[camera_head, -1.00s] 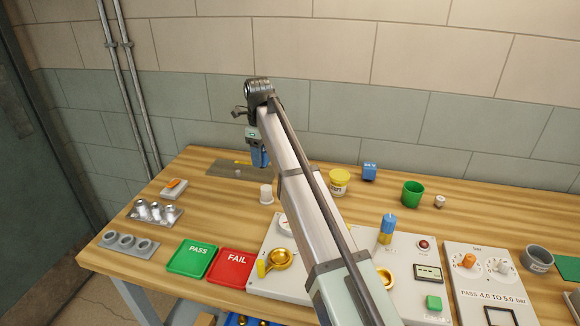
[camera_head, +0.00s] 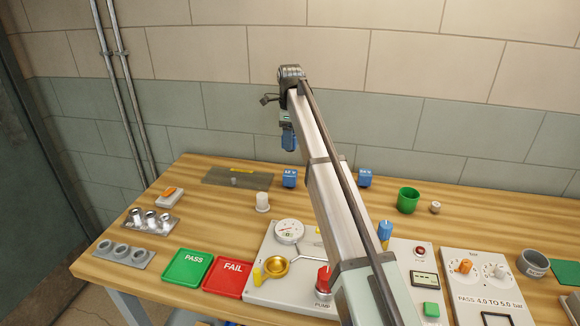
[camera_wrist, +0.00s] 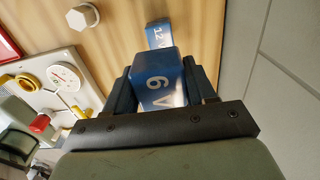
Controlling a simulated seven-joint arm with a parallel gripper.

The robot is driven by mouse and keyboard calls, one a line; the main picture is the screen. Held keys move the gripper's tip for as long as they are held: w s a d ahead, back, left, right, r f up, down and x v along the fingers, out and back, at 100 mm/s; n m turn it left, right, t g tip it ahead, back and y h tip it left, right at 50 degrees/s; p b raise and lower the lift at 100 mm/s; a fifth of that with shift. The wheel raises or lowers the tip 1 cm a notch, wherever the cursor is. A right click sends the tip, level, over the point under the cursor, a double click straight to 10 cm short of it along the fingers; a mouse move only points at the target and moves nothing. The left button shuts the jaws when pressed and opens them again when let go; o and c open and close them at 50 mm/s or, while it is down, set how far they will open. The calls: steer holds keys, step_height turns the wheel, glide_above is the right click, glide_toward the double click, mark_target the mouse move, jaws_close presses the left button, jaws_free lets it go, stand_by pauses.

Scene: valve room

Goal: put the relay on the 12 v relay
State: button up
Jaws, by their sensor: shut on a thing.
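My gripper (camera_wrist: 162,88) is shut on a blue relay (camera_wrist: 158,90) marked "6 V" in the wrist view, with a finger on each side of it. In the head view my gripper (camera_head: 289,139) hangs in the air near the back of the bench. Below it on the wood stands a blue relay (camera_head: 290,178). The wrist view shows a blue relay (camera_wrist: 159,34) marked "12 V" just beyond the held one, partly hidden by it. The two relays look apart. Another blue relay (camera_head: 365,178) stands farther right, its near side partly behind my arm.
A grey plate (camera_head: 225,176) lies to the left. A green cup (camera_head: 408,200) stands to the right. A gauge panel (camera_head: 262,290) and PASS and FAIL trays (camera_head: 187,267) fill the front.

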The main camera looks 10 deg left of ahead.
steer(key=shift+f, duration=4.4)
steer(key=o, duration=1.1)
steer(key=shift+f, duration=0.1)
step_height(320, 180, up, 12)
steer(key=shift+r, duration=0.15)
